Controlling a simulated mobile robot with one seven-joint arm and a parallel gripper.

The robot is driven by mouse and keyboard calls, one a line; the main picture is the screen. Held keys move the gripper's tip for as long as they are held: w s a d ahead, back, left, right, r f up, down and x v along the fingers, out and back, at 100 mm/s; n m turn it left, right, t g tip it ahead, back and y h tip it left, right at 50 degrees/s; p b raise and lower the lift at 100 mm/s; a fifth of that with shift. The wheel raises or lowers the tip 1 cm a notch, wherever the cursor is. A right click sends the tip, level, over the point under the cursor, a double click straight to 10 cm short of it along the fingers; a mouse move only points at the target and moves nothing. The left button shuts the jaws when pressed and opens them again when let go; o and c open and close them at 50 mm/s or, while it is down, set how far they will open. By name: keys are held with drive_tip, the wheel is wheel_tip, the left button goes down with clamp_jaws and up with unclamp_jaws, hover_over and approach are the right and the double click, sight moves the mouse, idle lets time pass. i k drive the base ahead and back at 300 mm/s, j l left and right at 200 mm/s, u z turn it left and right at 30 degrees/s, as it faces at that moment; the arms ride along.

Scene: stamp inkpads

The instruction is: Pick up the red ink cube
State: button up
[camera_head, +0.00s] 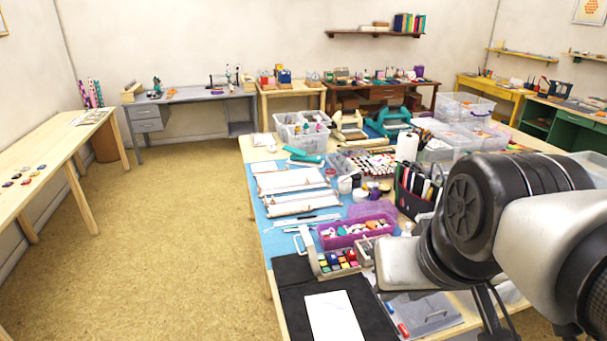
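A small open case (310,253) of coloured ink cubes stands on the near part of the central table, with its pale lid raised at the left. Its cubes show yellow, green, pink, purple and dark colours. My arm comes in from the right and reaches across the table's right side, beside the case. My gripper's fingers cannot be made out.
A black mat (292,275) with a white sheet (334,318) lies in front of the case. A purple box (331,240) stands just behind it. Clear bins and many tools crowd the table. Open floor (170,250) lies to the left, beside a wooden table (50,150).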

sight(351, 255)
drive_tip(key=k+j, duration=0.5)
drive_tip(key=j, duration=0.15)
drive_tip(key=k, duration=0.25)
